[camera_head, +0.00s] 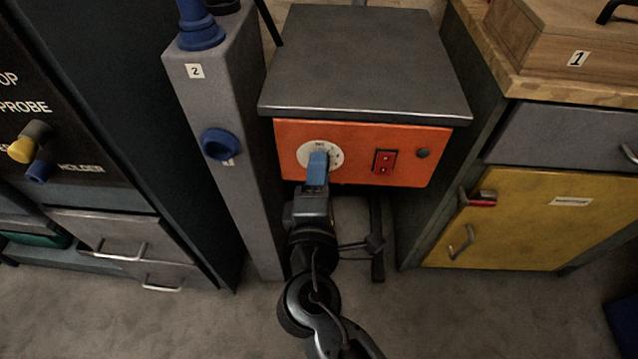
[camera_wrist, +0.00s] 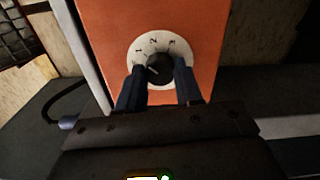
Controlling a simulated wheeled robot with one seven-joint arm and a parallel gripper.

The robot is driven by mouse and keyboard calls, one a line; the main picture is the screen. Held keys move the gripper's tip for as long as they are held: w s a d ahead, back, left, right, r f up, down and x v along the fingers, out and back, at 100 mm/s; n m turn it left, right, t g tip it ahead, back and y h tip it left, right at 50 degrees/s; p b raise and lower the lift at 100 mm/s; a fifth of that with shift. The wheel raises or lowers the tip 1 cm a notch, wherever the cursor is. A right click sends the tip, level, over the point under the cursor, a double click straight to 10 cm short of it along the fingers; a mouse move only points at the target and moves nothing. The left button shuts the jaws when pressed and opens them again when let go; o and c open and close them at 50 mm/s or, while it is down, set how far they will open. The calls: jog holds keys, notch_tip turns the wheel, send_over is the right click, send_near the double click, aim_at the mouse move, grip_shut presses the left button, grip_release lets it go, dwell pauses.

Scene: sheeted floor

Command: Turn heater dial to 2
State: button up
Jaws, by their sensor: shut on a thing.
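The heater (camera_head: 365,70) is a dark grey box with an orange front panel (camera_head: 405,165). Its round white dial face (camera_head: 307,150) is at the left of that panel. In the wrist view, the dial face (camera_wrist: 141,47) carries dark marks around a black knob (camera_wrist: 159,67). A light pointer line on the knob points toward the upper left. My gripper (camera_head: 317,165) is at the dial with its blue fingers, hiding part of it in the head view. In the wrist view, my gripper's fingers (camera_wrist: 160,82) are on either side of the knob, shut on it.
A red switch (camera_head: 385,161) and a small black button (camera_head: 423,153) sit right of the dial. A grey post (camera_head: 222,100) with a blue knob (camera_head: 220,144) stands close left. A yellow cabinet (camera_head: 535,220) is at right. Open floor lies in front.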

jog(key=shift+f+m+b, duration=0.2)
jog(key=shift+m+b, duration=3.05)
jog(key=shift+m, duration=0.15)
jog(key=shift+r, duration=0.1)
jog(key=o, duration=1)
jog(key=shift+o, duration=0.2)
jog(key=s, duration=0.7)
jog(key=shift+s+a, duration=0.15)
jog(key=shift+s, duration=0.25)
